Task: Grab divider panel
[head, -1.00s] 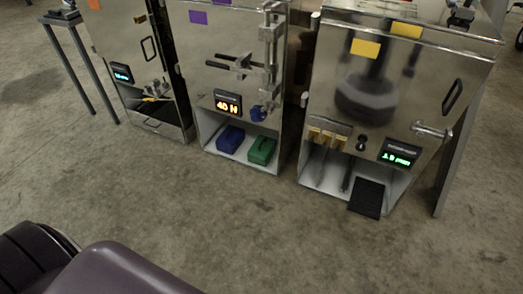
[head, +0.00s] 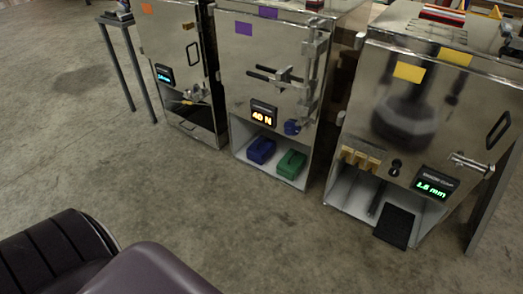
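I cannot pick out a divider panel for certain. A black ribbed plate (head: 395,226) lies tilted at the open bottom of the right metal cabinet (head: 420,115). A blue block (head: 261,150) and a green block (head: 291,163) sit side by side in the open bottom bay of the middle metal cabinet (head: 240,75). Neither of my grippers is in view.
A left metal cabinet (head: 160,35) stands beside the middle one. A small dark-legged stand (head: 115,20) is at the far left. Levers and handles stick out from the cabinet fronts. The concrete floor (head: 230,220) before them is clear.

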